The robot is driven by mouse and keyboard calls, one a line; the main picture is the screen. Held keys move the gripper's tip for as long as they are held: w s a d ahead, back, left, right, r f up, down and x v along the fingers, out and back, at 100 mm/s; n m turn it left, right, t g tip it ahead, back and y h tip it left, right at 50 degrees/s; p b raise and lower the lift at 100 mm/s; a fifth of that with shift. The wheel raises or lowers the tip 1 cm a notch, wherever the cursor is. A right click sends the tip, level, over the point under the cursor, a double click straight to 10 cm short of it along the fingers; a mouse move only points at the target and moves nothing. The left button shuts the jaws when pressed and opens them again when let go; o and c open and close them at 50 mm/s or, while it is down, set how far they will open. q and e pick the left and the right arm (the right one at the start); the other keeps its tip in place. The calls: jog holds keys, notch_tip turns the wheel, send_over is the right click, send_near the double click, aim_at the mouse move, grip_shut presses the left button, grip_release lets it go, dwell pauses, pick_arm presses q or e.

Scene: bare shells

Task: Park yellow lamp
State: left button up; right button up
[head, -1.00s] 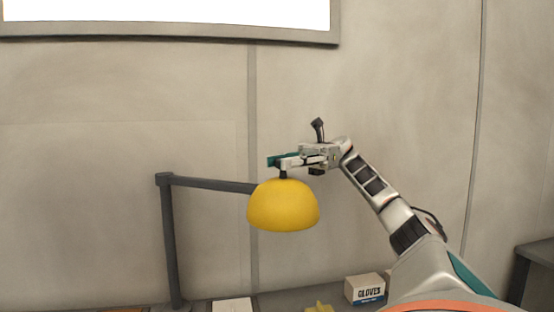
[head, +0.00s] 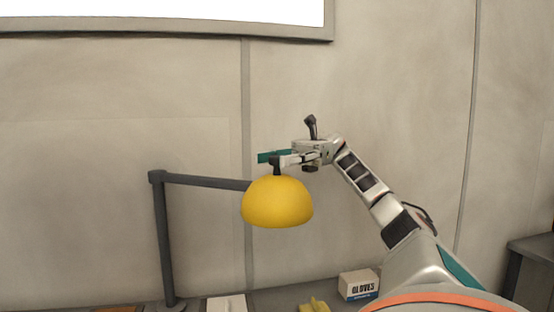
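The yellow lamp has a dome-shaped shade (head: 277,203) that hangs open side down from a dark jointed arm (head: 208,181). That arm joins a dark upright post (head: 162,240) at the left, standing on the worktop. A short dark knob (head: 276,166) sits on top of the shade. My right gripper (head: 277,160) reaches in from the right with its fingertips at the knob. The fingers appear to lie around or against the knob, and I cannot tell whether they grip it. My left gripper is not in view.
The worktop (head: 261,300) runs along the bottom edge. A box marked GLOVES (head: 358,285), a yellow item (head: 314,305) and a white flat item (head: 227,303) stand or lie on it. A dark piece of furniture (head: 532,270) is at the far right.

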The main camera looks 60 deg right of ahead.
jog(key=shift+r, duration=5)
